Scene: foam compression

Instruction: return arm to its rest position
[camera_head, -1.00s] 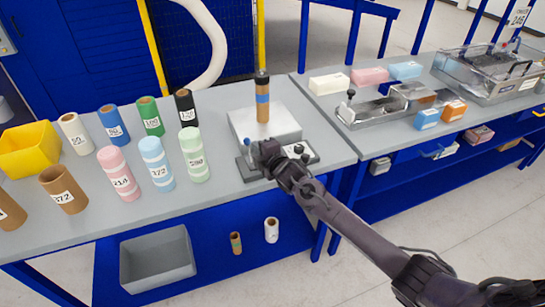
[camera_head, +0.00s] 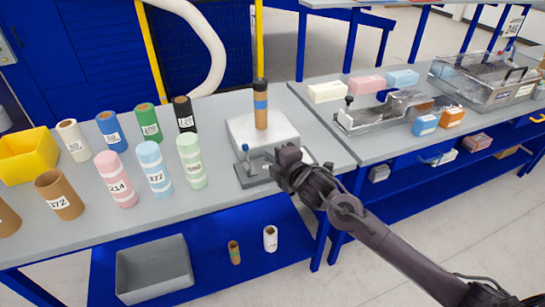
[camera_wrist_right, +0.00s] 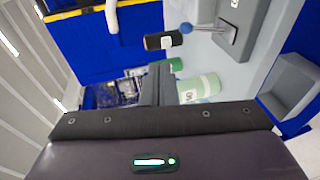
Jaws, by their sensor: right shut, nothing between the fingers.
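My right gripper (camera_head: 284,163) is above the front part of the grey press device, whose lever has a blue knob (camera_head: 245,148). Its arm comes in from the lower right. In the right wrist view the fingers (camera_wrist_right: 157,85) are together with nothing between them. A brown cylinder with a blue band and dark top (camera_head: 261,104) stands upright on the device's light plate (camera_head: 245,130), apart from the gripper. The blue knob also shows in the right wrist view (camera_wrist_right: 186,28). My left gripper is not in view.
Several labelled cylinders, such as the pink one (camera_head: 115,180), stand on the left bench beside a yellow bin (camera_head: 28,155). The right bench holds foam blocks (camera_head: 327,92) and metal fixtures (camera_head: 385,115).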

